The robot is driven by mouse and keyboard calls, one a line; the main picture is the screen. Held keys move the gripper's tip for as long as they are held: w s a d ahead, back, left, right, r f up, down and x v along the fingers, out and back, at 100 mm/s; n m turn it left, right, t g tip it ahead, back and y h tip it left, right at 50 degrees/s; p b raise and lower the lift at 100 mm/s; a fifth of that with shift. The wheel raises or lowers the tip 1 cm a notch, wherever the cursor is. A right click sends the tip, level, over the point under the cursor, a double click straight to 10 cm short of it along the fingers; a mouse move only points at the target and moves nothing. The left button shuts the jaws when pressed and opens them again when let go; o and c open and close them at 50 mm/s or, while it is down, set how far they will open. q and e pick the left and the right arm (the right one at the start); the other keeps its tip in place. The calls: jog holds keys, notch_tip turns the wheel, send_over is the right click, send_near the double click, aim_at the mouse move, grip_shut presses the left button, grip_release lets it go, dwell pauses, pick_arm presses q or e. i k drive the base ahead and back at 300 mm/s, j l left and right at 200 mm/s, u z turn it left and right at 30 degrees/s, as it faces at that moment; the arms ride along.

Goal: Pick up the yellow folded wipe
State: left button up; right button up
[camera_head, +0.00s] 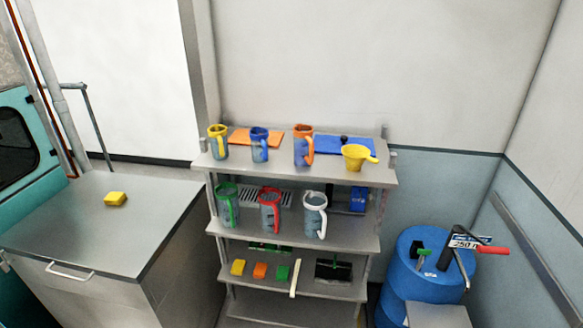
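A small yellow block-like folded piece (115,199) lies alone on the grey metal tabletop (90,240) at the left, towards the back edge. A second small yellow piece (238,267) lies on a lower shelf of the rack, at the left of a row with an orange piece (260,270) and a green piece (282,272). The view is too coarse to tell which yellow piece is a wipe. Neither of my grippers is in view.
The shelf rack (290,172) holds several jugs, a yellow scoop (357,156), an orange sheet (256,138) and a blue sheet (345,145). A blue drum (405,285) with a red-handled fitting stands right. The tabletop is mostly clear.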

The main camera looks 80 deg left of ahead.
aim_at(117, 199)
jog(key=u, duration=4.1)
jog(key=i+j, duration=0.05)
jog(key=j, duration=0.05)
